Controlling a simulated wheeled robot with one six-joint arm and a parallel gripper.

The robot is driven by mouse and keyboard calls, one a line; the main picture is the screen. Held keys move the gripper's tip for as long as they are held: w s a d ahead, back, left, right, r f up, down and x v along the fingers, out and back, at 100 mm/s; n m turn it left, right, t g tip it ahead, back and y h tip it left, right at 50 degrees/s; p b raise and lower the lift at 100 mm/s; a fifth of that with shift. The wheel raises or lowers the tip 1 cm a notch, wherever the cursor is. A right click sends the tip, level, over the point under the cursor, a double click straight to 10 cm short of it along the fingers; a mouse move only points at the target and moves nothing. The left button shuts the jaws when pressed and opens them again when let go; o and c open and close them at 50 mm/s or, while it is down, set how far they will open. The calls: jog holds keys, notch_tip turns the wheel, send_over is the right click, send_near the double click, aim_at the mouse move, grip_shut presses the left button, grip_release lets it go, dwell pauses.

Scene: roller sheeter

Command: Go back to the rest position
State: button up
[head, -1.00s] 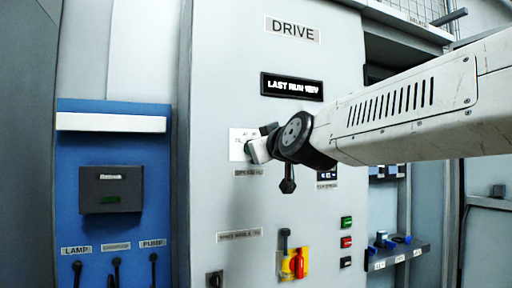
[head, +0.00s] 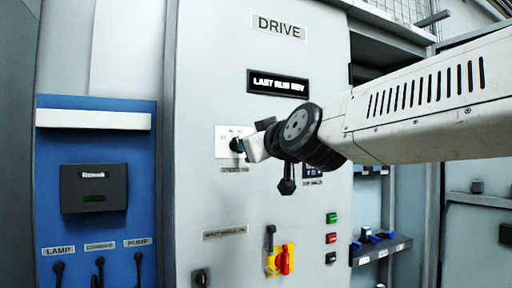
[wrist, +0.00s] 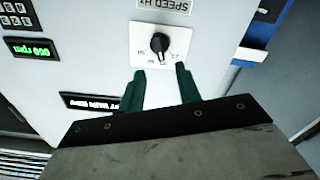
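My gripper (wrist: 159,90) is open, its two green fingers apart and nothing between them in the wrist view. Just past the fingertips is a black rotary knob (wrist: 159,42) on a white dial plate (wrist: 178,40). In the head view, my gripper (head: 240,146) is in front of that plate (head: 222,138), and the knob is hidden behind it. Whether a fingertip touches the panel cannot be told.
The grey DRIVE cabinet (head: 205,70) carries a "LAST RUN" display (head: 278,83), green and red buttons (head: 331,218), and a red-yellow switch (head: 284,260). A blue panel (head: 140,185) stands left. A small shelf with blue items (head: 380,250) is at right.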

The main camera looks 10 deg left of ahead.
jog(key=s+d+f+m+g+h, duration=0.1)
jog(key=s+d+f+g+h, duration=0.2)
jog(key=f, duration=0.6)
jog(key=s+d+f+m+g, duration=0.1)
jog(key=s+d+f+g, duration=0.25)
jog(key=f, duration=0.55)
jog(key=s+d+f+m+g+h, duration=0.2)
jog(key=s+d+f, duration=0.3)
jog(key=s+d, duration=0.3)
jog(key=s+d+f+m+g+h, duration=0.2)
jog(key=s+d+f, duration=0.4)
jog(key=d, duration=0.5)
jog(key=s+d+f+m+g+h, duration=0.3)
jog(key=s+d+f+m, duration=0.1)
jog(key=s+d, duration=0.6)
jog(key=shift+d+f+m, duration=0.25)
jog(key=shift+f+m, duration=0.15)
jog(key=shift+f, duration=0.35)
